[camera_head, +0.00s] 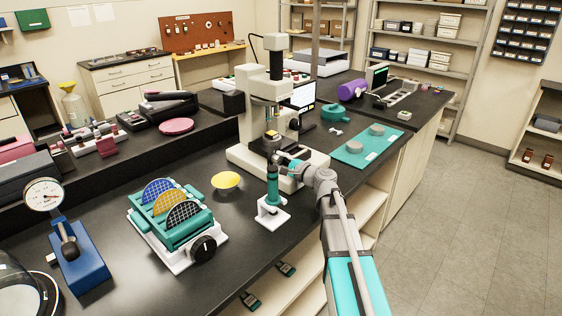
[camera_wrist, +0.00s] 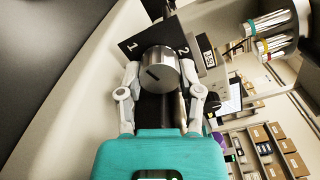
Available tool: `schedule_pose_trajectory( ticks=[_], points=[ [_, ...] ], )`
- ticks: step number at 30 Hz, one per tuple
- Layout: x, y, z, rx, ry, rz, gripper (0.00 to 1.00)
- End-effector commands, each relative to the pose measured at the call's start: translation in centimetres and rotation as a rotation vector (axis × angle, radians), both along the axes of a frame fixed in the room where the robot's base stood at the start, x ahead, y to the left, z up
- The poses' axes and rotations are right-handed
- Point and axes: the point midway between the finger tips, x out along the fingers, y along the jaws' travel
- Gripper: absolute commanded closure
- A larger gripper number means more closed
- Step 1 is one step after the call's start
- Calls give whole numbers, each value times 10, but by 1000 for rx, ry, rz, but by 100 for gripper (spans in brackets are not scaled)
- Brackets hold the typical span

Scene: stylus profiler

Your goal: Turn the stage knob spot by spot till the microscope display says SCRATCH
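The stage knob (camera_wrist: 160,70) is a grey metal cylinder with a dark pointer slot on its face. It stands in front of a black dial plate (camera_wrist: 133,46) marked 1 and 2. My gripper (camera_wrist: 160,78) has one finger on each side of the knob, with no clear gap at either side. In the head view my gripper (camera_head: 293,166) is at the base of the white microscope (camera_head: 265,88), and the knob is hard to make out. The display screen (camera_head: 303,95) behind the microscope is lit, but its text is too small to read.
A teal wafer rack (camera_head: 180,220) and a yellow disc (camera_head: 226,180) lie farther left. A teal mat (camera_head: 348,158) with grey discs lies to the right. The floor at right is clear.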

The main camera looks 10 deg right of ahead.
Motion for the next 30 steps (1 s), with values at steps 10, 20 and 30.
schedule_pose_trajectory(
  ticks=[10,20,30],
  points=[
    [0,-1,0,-25,-18,0,100],
    [0,-1,0,-181,-132,-1,100],
    [0,-2,0,-225,-163,-1,100]
  ],
)
